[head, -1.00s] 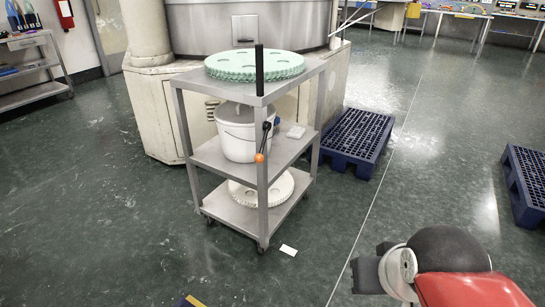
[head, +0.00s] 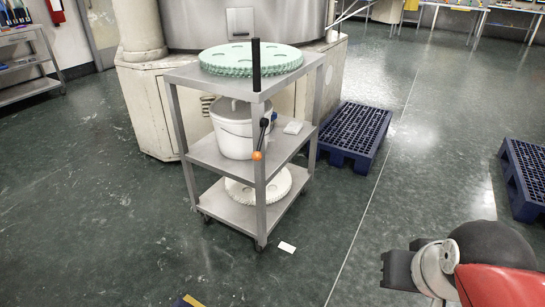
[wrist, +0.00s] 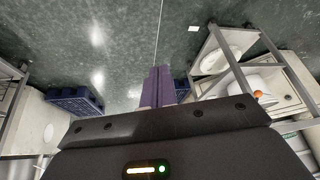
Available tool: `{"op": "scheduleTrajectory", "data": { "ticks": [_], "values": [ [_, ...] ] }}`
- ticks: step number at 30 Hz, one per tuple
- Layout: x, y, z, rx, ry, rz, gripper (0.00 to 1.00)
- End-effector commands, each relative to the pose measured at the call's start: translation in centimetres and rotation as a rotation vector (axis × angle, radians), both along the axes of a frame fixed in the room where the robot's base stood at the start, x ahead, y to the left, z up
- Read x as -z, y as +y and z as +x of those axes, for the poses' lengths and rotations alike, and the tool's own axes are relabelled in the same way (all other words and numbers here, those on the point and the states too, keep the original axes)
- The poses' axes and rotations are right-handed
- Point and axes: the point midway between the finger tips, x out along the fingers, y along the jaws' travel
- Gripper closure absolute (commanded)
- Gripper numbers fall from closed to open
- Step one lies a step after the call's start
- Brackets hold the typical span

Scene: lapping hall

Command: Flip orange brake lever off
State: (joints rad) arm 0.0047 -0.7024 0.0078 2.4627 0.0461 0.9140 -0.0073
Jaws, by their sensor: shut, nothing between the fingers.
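The orange brake lever (head: 257,155) is on the near corner post of a grey three-shelf cart. It has an orange round hub and a black handle that slants up and slightly right. In the wrist view the orange hub (wrist: 258,94) shows small at the right, by the cart frame. My gripper (wrist: 158,85) is shut and empty in the wrist view, with its fingers together over the floor. In the head view my arm is at the lower right, well apart from the cart and lever.
The cart (head: 208,152) carries green discs (head: 250,59), a white bucket (head: 233,132) and a pale disc (head: 270,186). A black upright handle (head: 256,66) stands at its corner. Blue pallets (head: 355,135) (head: 525,178) lie to the right. Floor between cart and arm is clear, except a white card (head: 287,247).

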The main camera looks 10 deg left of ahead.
Motion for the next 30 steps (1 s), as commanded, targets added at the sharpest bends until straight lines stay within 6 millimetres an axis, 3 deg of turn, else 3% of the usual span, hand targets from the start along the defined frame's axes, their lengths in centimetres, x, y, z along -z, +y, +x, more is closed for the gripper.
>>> {"op": "scheduleTrajectory", "data": {
  "ticks": [5, 11, 18, 24, 30],
  "values": [
    [0.1, 3.5, 4.8, -0.002, 0.107, 0.153, 1.00],
    [0.7, 9.3, 12.5, -0.019, 0.248, 0.416, 1.00],
    [2.6, 15.6, 22.5, -0.043, 0.395, 0.778, 1.00],
    [5.1, 19.0, 31.0, -0.057, 0.481, 1.120, 1.00],
    [7.8, 19.8, 38.1, -0.057, 0.510, 1.440, 1.00]
  ]
}}
